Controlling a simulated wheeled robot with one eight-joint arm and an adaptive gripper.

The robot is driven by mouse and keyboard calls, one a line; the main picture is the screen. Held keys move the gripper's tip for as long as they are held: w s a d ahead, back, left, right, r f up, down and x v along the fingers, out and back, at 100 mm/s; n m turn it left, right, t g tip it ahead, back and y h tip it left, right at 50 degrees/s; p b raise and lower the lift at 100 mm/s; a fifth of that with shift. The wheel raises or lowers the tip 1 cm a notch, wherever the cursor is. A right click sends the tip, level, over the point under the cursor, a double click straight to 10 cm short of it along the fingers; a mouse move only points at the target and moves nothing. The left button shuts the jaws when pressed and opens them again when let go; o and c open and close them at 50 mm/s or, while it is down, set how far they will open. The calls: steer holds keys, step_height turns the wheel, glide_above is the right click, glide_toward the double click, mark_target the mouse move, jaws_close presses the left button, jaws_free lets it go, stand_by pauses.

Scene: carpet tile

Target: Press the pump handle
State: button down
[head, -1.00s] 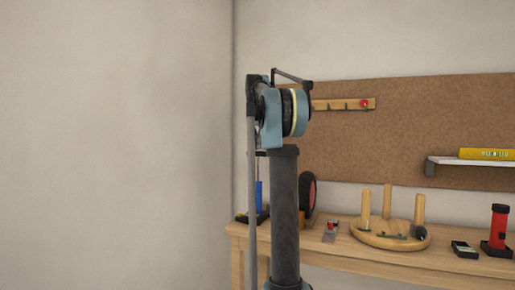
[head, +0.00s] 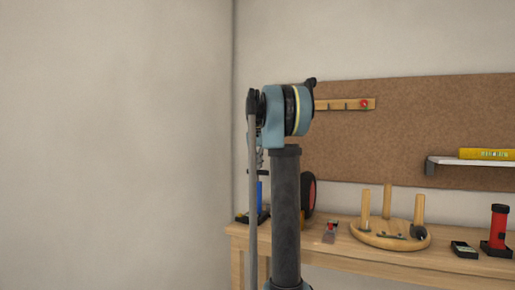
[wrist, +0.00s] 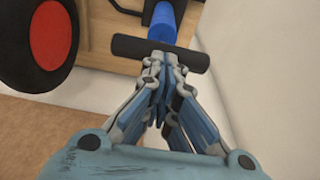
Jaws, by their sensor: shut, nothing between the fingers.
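The pump has a black T-shaped handle (wrist: 128,46) and a blue barrel (wrist: 166,22). In the head view, the handle (head: 263,172) sits just above the barrel (head: 259,190), partly hidden behind my arm. My gripper (wrist: 163,62) is shut and empty. Its fingertips lie over the middle of the handle bar in the wrist view and seem to touch it. In the head view my gripper (head: 259,156) shows only in part, directly above the handle.
A black wheel with a red hub (wrist: 53,31) stands close left of the pump in the wrist view. The wooden bench (head: 345,258) also holds a round wooden piece with pegs (head: 372,237) and a red torch (head: 498,230). A wall (wrist: 262,40) is close on the right in the wrist view.

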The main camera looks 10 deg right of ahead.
steer(key=shift+f, duration=1.8)
step_height(320, 180, up, 14)
steer(key=s+a, duration=0.1)
steer(key=shift+s+a, duration=0.15)
steer(key=shift+s, duration=0.2)
stand_by(0.3)
